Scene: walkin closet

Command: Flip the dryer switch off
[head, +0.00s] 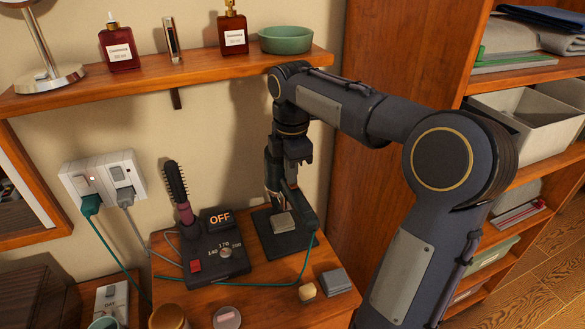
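My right arm comes in from the right, and its gripper (277,190) points down over a dark appliance base (262,238) with a grey block on it. The arm hides part of that appliance, and I cannot tell whether the gripper touches it or how far its fingers are apart. A white wall outlet plate (103,178) at the left has two rocker switches, one with a small red light. A teal plug (91,204) and a grey plug (126,197) are in it. A teal cord crosses the tabletop to the dark appliance. My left gripper is not in view.
A hot-brush station (212,258) with a display reading OFF and a red switch (195,266) stands left of the gripper. A shelf (180,80) with bottles and a green bowl (285,40) is above. Small items lie at the wooden tabletop's front.

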